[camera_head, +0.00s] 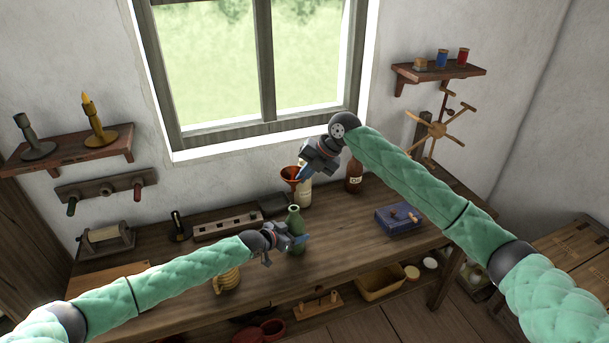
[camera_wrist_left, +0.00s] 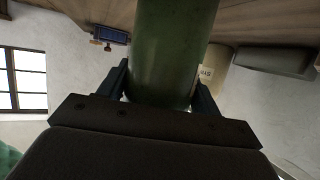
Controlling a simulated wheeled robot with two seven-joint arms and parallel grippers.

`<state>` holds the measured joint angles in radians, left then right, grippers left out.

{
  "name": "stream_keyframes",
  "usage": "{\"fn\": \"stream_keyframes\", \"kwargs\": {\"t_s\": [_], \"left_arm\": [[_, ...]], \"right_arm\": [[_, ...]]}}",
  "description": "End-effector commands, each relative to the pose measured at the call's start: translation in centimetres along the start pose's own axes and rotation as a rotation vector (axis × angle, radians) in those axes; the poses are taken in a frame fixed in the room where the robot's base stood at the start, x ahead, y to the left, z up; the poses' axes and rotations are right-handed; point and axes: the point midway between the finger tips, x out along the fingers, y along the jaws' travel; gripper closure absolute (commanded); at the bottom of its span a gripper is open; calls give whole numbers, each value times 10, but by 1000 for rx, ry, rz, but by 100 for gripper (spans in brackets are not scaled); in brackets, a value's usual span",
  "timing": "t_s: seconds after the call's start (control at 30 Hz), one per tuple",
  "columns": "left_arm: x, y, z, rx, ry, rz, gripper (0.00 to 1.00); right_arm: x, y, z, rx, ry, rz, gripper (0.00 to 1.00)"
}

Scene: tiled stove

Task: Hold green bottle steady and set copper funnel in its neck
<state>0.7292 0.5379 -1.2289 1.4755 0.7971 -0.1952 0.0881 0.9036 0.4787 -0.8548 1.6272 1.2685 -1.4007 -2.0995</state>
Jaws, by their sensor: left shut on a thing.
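The green bottle (camera_head: 295,232) stands upright near the front of the workbench. My left gripper (camera_head: 299,240) is shut on its body. In the left wrist view the green bottle (camera_wrist_left: 175,50) fills the space between the two fingers of my left gripper (camera_wrist_left: 163,88). The copper funnel (camera_head: 290,173) is above and slightly behind the bottle's neck, wide mouth up, apart from it. My right gripper (camera_head: 301,175) is right at the funnel's right side. Its fingertips overlap the funnel's edge, and whether they grip it is unclear. The spout is partly hidden.
A cream bottle (camera_head: 305,192) stands just behind the green bottle, with a brown bottle (camera_head: 354,177) to its right. A blue box (camera_head: 399,219) lies on the bench at the right. A yellow jug (camera_head: 227,281) is partly hidden by my left arm. Bench space right of the green bottle is clear.

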Motion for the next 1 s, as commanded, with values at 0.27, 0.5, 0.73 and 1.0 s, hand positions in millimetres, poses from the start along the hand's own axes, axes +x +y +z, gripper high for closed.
{"fn": "stream_keyframes", "kwargs": {"t_s": [0.27, 0.5, 0.73, 1.0], "left_arm": [[0, 0, 0, 0, 0, 0, 77], [0, 0, 0, 0, 0, 0, 77], [0, 0, 0, 0, 0, 0, 77], [0, 0, 0, 0, 0, 0, 77]], "right_arm": [[3, -2, 0, 3, 0, 1, 100], [14, -10, 0, 3, -1, 1, 100], [30, -20, 0, 4, 0, 0, 100], [44, -30, 0, 3, -1, 2, 100]]}}
